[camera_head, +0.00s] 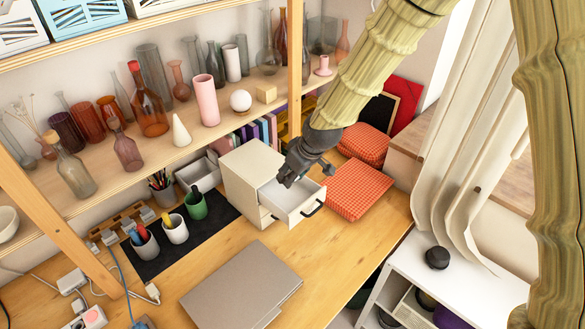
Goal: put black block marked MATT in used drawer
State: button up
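A small cream drawer cabinet (250,172) stands on the wooden desk. Its upper drawer (291,207) is pulled out towards the front right, with a dark handle on its front; the part of the inside that shows is pale. No label reading "used" is legible. My dark gripper (306,177) is over the open drawer, with its fingers spread apart, and hides part of the inside. I see nothing clearly held between the fingers. I cannot make out a black block marked MATT in this view.
Red checkered boxes (357,189) lie close to the drawer's right. A grey laptop (241,287) lies in front. Cups (174,229) stand on a black mat to the left. Vases and bottles (148,104) crowd the shelf above. A round black object (437,258) sits on a white unit at right.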

jog(key=shift+w+f, duration=0.2)
jog(key=shift+f, duration=0.3)
jog(key=shift+g, duration=0.3)
jog(key=w+f+b, duration=0.1)
jog(key=w+f, duration=0.4)
jog(key=shift+f+b, duration=0.2)
jog(key=shift+b, duration=0.15)
jog(key=shift+s+f+b, duration=0.35)
jog(key=shift+s+f, duration=0.05)
jog(key=shift+s, duration=0.05)
jog(key=shift+s+b, duration=0.45)
jog(key=shift+s, duration=0.95)
jog(key=w+f, duration=0.2)
jog(key=shift+w, duration=0.3)
jog(key=shift+s+r, duration=0.1)
jog(key=o, duration=1)
jog(key=shift+s+r, duration=0.1)
jog(key=shift+s, duration=0.15)
jog(key=shift+o, duration=1.1)
jog(key=shift+s+r, duration=0.35)
jog(key=shift+s, duration=0.05)
jog(key=shift+w+f, duration=0.35)
jog(key=shift+w, duration=0.15)
jog(key=v, duration=1.2)
jog(key=shift+s, duration=0.3)
